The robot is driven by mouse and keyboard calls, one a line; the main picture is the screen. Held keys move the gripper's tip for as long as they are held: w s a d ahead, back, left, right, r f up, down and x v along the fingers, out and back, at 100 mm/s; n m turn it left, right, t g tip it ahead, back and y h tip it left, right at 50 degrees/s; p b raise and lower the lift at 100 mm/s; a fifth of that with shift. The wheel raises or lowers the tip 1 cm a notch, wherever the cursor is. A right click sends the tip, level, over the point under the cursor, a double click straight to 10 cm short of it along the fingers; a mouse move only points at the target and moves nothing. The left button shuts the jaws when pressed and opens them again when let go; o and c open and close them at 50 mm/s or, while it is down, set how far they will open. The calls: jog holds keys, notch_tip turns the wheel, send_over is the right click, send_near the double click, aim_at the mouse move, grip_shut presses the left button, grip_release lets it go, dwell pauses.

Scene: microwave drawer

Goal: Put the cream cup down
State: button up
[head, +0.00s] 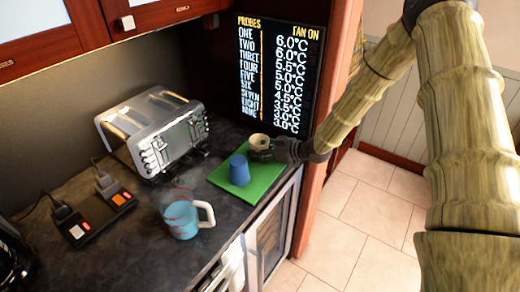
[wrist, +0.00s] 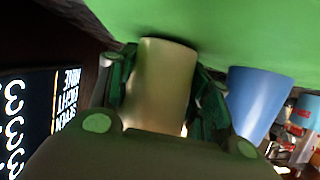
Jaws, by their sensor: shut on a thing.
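The cream cup (head: 259,140) is at the far end of the green board (head: 262,183) in the head view. My gripper (head: 270,153) reaches it from the right and is shut on it. In the wrist view, which is upside down, the cream cup (wrist: 160,85) sits between the two dark fingers of my gripper (wrist: 165,92). Its base end meets the green board (wrist: 230,25) in the picture; I cannot tell whether it touches or is slightly above. The cup looks about upright.
A blue cup (head: 239,170) stands on the board close beside the cream cup. A light-blue jug (head: 181,219) with a white handle is nearer on the dark counter. A toaster (head: 155,130) stands left. A display screen (head: 275,75) stands behind. The counter's front edge is close to the board.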

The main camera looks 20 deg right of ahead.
jog(key=shift+f, duration=0.2)
jog(key=o, duration=1)
jog(key=shift+o, duration=0.2)
jog(key=shift+r, duration=0.15)
jog(key=shift+d+r, duration=0.1)
jog(key=b+v, duration=0.2)
jog(key=v, duration=1)
jog(key=shift+b, duration=0.4)
